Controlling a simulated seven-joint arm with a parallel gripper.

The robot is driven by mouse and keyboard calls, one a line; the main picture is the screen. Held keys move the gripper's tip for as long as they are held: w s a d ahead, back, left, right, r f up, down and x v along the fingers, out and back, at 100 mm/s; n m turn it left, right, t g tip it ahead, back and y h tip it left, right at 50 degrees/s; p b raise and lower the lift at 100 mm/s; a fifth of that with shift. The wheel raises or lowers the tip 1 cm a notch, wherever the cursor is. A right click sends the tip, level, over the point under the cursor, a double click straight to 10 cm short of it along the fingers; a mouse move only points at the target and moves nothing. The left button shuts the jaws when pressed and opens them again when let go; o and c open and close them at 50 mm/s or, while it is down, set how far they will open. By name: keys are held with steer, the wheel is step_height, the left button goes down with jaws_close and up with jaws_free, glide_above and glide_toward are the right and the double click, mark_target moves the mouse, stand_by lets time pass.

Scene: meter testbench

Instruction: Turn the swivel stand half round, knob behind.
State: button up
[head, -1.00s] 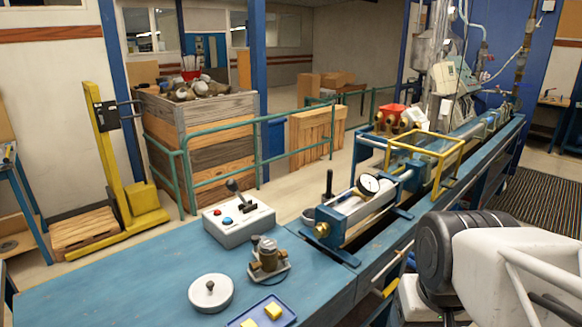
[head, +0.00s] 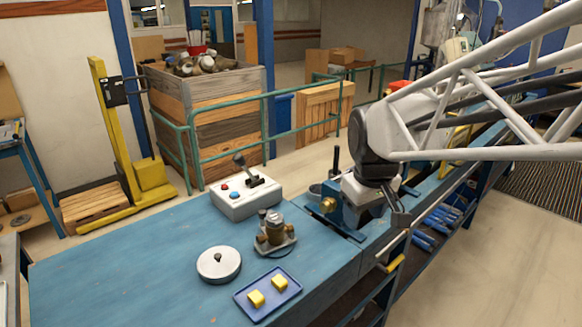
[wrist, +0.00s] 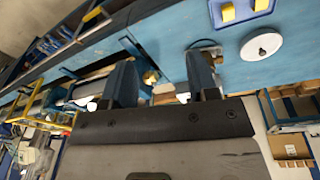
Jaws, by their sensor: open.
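The swivel stand appears to be the round pale disc (head: 219,265) lying flat on the blue bench, with a small dark knob (head: 218,257) standing up near its middle. It also shows in the wrist view (wrist: 261,46), at the upper right.
A brass meter on a small base (head: 272,235) stands just behind and right of the disc. A blue tray (head: 246,309) with two yellow blocks lies in front. A grey control box (head: 240,200) with a lever stands behind. Bare bench (head: 110,270) lies left of the disc.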

steer(key=w+a+f+n, duration=0.3)
steer(key=w+a+n, duration=0.2)
steer(key=w+a, duration=0.75)
steer(key=n+g, duration=0.2)
steer(key=n, duration=0.3)
glide_above(262, 211)
steer(key=f, duration=0.7)
steer(key=shift+s+d+f, duration=0.15)
steer(key=shift+s+d, duration=0.1)
steer(key=shift+d, duration=0.05)
steer(key=shift+w+a+f, duration=0.2)
steer(key=shift+a+f, duration=0.05)
steer(key=shift+a, duration=0.1)
steer(key=shift+f, duration=3.9)
jaws_close()
